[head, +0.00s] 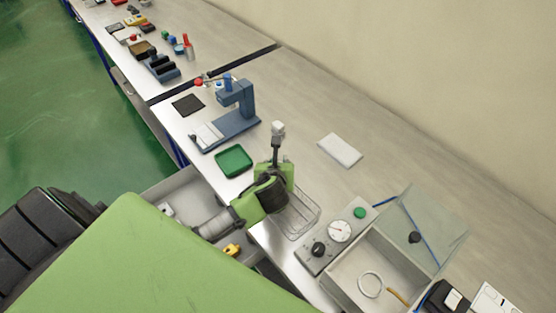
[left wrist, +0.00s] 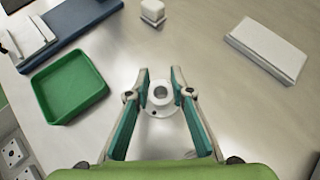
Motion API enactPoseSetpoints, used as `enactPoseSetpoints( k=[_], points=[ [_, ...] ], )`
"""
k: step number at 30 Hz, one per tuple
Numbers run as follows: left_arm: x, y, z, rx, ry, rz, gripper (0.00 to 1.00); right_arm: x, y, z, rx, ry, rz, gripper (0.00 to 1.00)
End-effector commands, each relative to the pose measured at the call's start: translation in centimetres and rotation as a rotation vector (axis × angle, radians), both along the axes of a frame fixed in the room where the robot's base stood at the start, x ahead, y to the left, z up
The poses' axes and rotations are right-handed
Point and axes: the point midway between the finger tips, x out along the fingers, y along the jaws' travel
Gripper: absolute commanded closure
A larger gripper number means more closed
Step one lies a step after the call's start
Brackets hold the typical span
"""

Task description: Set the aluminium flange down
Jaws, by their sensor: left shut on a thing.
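The aluminium flange (left wrist: 160,95), a pale round disc with a raised ring and a central hole, sits between the fingertips of my left gripper (left wrist: 160,88) in the left wrist view. The gripper is shut on it. In the head view my left gripper (head: 276,152) points away over the bench (head: 300,112), and I cannot make out the flange clearly there. I cannot tell whether the flange touches the bench top. My right gripper is not in view.
A green tray (head: 234,161) lies left of my gripper, a blue press (head: 238,121) beyond it. A small white block (left wrist: 152,12) stands ahead, a white pad (head: 340,150) to the right. A wire basket (head: 300,214) and an open-lidded box (head: 345,281) are nearer.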

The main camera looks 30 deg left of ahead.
Motion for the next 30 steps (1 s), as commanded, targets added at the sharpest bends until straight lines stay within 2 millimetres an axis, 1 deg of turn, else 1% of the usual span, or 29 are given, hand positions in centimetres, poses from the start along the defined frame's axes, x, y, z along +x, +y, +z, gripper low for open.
enactPoseSetpoints(
  k=[2, 3, 4, 5, 16, 19, 23, 30],
  points=[
    [0.0, 0.0, -0.1, 0.001, -0.001, -0.001, 1.0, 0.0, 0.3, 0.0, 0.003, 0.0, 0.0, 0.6],
    [0.0, 0.0, -0.2, 0.001, 0.0, -0.001, 0.71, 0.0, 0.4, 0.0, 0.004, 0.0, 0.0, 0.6],
    [0.0, 0.0, -0.2, 0.0, 0.0, 0.0, 0.63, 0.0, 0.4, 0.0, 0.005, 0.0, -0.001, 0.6],
    [0.0, 0.0, -0.1, 0.0, 0.0, 0.0, 0.62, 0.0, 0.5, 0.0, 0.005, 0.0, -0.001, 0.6],
    [0.0, 0.0, 0.1, -0.001, -0.002, 0.0, 0.62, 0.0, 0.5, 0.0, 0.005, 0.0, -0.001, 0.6],
    [-0.6, -0.4, 0.5, -0.001, -0.002, -0.002, 0.62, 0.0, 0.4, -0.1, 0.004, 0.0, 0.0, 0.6],
    [-2.1, -1.1, 1.6, 0.0, -0.001, -0.003, 0.62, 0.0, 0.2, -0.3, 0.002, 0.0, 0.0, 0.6],
    [-5.6, -2.9, 4.4, -0.002, -0.002, -0.003, 0.62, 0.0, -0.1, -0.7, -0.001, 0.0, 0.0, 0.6]
  ],
)
